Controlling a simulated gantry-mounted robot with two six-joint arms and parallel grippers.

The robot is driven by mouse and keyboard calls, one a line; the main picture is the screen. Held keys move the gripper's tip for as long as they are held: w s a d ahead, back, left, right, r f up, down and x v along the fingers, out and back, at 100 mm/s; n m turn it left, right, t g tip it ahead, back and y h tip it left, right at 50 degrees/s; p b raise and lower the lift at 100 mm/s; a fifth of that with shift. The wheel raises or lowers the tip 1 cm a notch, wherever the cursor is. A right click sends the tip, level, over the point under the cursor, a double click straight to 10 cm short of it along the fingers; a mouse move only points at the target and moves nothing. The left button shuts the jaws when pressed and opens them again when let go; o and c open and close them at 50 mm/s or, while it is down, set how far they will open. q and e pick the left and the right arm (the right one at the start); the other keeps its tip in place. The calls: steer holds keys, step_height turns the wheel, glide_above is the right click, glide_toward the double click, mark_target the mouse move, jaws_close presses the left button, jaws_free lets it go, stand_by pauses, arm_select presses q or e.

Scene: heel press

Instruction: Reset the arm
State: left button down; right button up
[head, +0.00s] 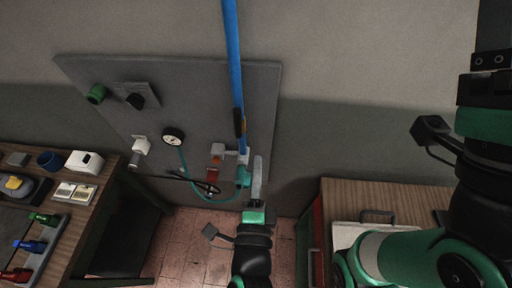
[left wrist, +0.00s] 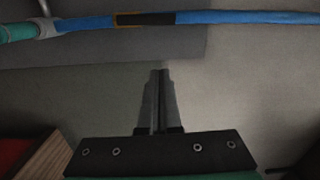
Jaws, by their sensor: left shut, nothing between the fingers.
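My left gripper (head: 258,165) is shut and empty, pointing up beside the lower end of the blue pipe (head: 235,75). In the left wrist view its two fingers (left wrist: 160,75) are together with nothing between them. The blue pipe with its dark band (left wrist: 146,19) runs across the top of that view, apart from the fingertips. My right gripper (head: 492,45) is at the right edge of the head view, pointing up. Its fingers are dark and partly cut off, so their opening cannot be told.
A bench (head: 105,172) with tools stands left; a wooden-topped cabinet (head: 340,193) stands right. Tiled floor (head: 190,255) lies between.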

arm_select(q)
steer(key=w+a+r+n+t+y, duration=0.1)
steer(key=w+a+r+n+y, duration=0.2)
steer(key=a+r, duration=0.4)
steer(key=w+a+r+n+t+y, duration=0.2)
steer(key=w+a+r+n, duration=0.1)
steer(key=a+r, duration=0.45)
steer(key=s+a+r+n+t+y, duration=0.25)
steer(key=a+r+n, duration=0.35)
steer(key=r, duration=0.7)
steer(key=s+r+n+t+h, duration=0.4)
steer(key=s+r+n+h, duration=0.25)
steer(key=s+r, duration=0.45)
step_height(320, 180, up, 16)
steer(key=w+p, duration=0.1)
steer(key=p, duration=1.3)
steer(key=shift+w+p, duration=0.2)
steer(key=shift+p, duration=0.2)
